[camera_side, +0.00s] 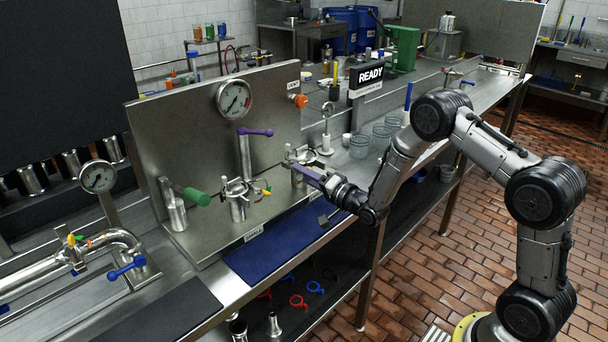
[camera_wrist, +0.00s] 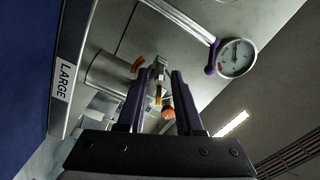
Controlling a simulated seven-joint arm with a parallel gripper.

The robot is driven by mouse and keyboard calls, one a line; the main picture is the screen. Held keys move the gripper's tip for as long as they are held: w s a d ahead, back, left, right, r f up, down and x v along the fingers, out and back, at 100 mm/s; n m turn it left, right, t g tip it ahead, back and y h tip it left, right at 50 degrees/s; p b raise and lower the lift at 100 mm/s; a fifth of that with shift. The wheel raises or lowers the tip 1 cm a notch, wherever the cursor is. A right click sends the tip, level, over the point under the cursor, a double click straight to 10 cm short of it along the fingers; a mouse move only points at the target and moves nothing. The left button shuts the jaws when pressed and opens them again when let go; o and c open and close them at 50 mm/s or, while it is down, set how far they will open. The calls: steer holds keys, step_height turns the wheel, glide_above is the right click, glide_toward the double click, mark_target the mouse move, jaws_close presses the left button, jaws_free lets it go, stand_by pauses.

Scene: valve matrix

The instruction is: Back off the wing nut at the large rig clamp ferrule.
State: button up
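In the wrist view, a steel clamp (camera_wrist: 157,70) on a thick steel ferrule (camera_wrist: 107,73) stands ahead of my gripper, beside a sign reading LARGE (camera_wrist: 64,81). A small brass-yellow part (camera_wrist: 158,96), which looks like the wing nut, shows between my two purple fingers. My gripper (camera_wrist: 155,78) is open, with its fingers apart on either side of it. I cannot tell whether they touch it. In the side view my gripper (camera_side: 298,168) is in front of the panel, partly covering a clamped steel fitting (camera_side: 300,154).
A steel panel (camera_side: 270,85) with a pressure gauge (camera_side: 234,98) rises behind. A purple-handled valve (camera_side: 256,132) and a green-handled valve (camera_side: 196,196) stand left of my gripper. A blue mat (camera_side: 282,247) lies below.

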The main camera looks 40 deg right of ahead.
jaws_close()
steer(key=shift+n, duration=2.9)
steer(key=shift+o, duration=0.7)
jaws_free()
